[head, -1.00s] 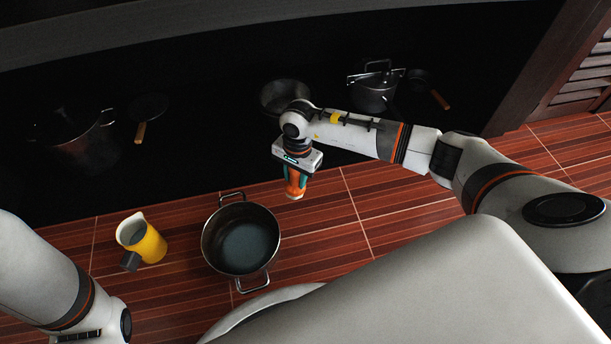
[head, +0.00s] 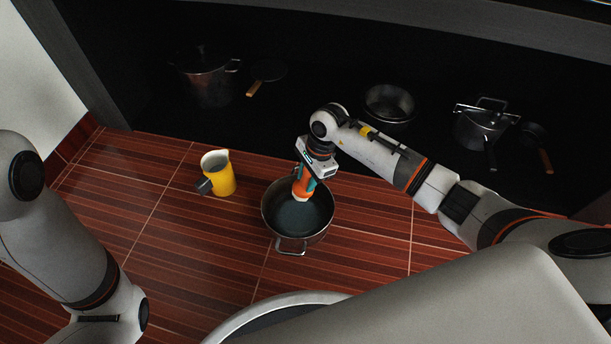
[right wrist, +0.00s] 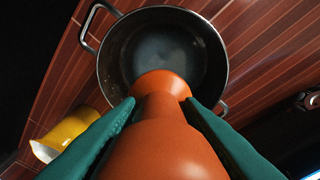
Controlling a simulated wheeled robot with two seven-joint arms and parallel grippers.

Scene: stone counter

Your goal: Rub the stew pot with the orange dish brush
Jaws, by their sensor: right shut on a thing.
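The stew pot (head: 297,236) is a dark, open pot with two metal loop handles, standing on the red-brown tiled surface. It also shows in the right wrist view (right wrist: 215,62), with its pale inner bottom in sight. My right gripper (head: 305,182) is shut on the orange dish brush (head: 303,186) and holds it over the pot opening, pointing down. In the right wrist view the brush (right wrist: 160,135) sits between the green fingers and hides part of the pot's near wall. I cannot tell whether the brush touches the pot. My left arm is at the left, its gripper out of sight.
A yellow pitcher (head: 221,180) with a dark handle stands left of the pot. Behind, on a dark surface, are a large pot (head: 205,85), pans (head: 268,71), a metal bowl-like pan (head: 390,103) and a lidded pot (head: 482,125). The tiles left of the pitcher are clear.

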